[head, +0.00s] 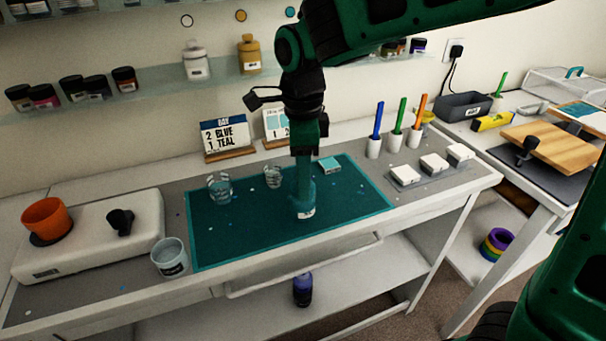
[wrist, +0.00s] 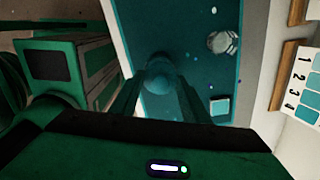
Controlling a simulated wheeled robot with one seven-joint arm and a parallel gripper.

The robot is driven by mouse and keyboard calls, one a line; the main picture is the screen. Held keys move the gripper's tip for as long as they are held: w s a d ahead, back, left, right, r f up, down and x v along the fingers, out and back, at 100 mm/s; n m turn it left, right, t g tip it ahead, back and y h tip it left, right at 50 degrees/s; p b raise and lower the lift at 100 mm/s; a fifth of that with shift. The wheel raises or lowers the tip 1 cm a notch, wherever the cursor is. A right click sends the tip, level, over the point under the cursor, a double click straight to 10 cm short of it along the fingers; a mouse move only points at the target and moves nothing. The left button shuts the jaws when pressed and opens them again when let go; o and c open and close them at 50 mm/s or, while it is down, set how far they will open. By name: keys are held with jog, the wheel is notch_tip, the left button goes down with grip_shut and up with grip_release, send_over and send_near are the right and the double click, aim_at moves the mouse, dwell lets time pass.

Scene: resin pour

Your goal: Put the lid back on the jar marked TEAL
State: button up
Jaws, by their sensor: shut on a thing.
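My gripper (head: 303,182) points straight down over the teal mat (head: 235,240). It is shut on a round teal lid, which shows between the fingers in the wrist view (wrist: 160,75). A small teal jar (head: 305,211) with a white label stands on the mat directly below my fingers; the label is too small to read. The lid is at the jar's top, and I cannot tell whether it is seated or just above. The fingers hide part of the jar's top.
Two clear cups (head: 219,187) (head: 272,177) stand on the mat left of my gripper, with a small teal square (head: 329,165) behind it. A labelled cup (head: 169,258) is at the mat's left edge. White blocks (head: 404,174) and coloured sticks (head: 398,118) stand right.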

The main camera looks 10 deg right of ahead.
dwell(0.8)
jog(key=o, duration=1.1)
jog(key=shift+o, duration=0.5)
jog(key=o, duration=0.4)
jog(key=shift+c, duration=0.2)
jog(key=shift+r, duration=3.45)
jog(key=shift+c, duration=0.3)
grip_shut()
